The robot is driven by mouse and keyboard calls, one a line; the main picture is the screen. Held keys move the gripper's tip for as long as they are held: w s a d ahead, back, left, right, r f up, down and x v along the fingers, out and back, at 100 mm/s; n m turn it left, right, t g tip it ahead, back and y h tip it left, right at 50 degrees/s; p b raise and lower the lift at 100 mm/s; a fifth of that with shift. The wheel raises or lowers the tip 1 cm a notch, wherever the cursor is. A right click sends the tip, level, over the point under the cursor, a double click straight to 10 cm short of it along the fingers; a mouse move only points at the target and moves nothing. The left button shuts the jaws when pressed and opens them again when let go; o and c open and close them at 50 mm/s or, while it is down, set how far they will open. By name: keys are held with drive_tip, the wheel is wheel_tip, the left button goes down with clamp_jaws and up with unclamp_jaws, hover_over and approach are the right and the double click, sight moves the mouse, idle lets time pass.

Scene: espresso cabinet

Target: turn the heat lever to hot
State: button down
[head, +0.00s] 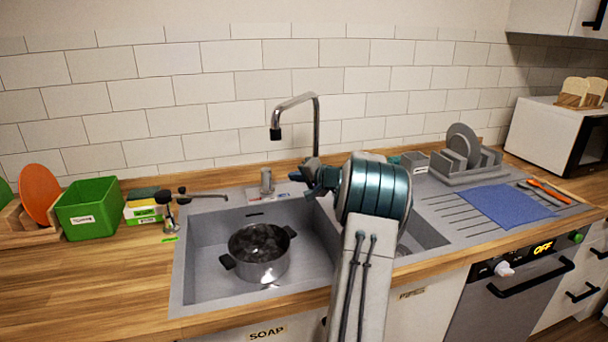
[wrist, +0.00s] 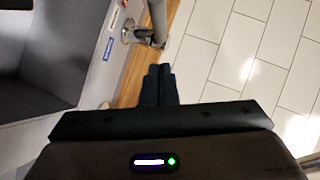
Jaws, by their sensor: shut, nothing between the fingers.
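The chrome tap (head: 298,103) rises behind the sink, its spout bent to the left. Its base also shows in the wrist view (wrist: 146,36), with a short metal fitting on its side, perhaps the heat lever; I cannot tell its setting. A blue label (wrist: 109,47) and a red label (wrist: 114,18) are on the sink rim near the base. My gripper (head: 311,184) is at the tap base in the head view and hides part of it. In the wrist view, my gripper (wrist: 158,70) is shut and empty, its tips just short of the base; contact is unclear.
A pot (head: 258,254) stands in the left sink basin. A short metal cylinder (head: 266,181) stands on the back rim, left of my gripper. A green bin (head: 88,207) is far left; a dish rack (head: 466,160) is right. The tiled wall (head: 230,85) is close behind.

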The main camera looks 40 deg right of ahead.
sight(266, 179)
drive_tip(key=w+a+f+p, duration=0.1)
drive_tip(key=w+a+f, duration=0.1)
drive_tip(key=w, duration=0.3)
drive_tip(key=shift+w+a+f, duration=0.2)
drive_tip(key=shift+a+f, duration=0.1)
drive_tip(key=shift+a, duration=0.4)
drive_tip(key=shift+d, duration=0.1)
drive_tip(key=shift+f+h+b, duration=0.2)
drive_tip(key=shift+h+b, duration=0.1)
drive_tip(key=shift+b, duration=0.5)
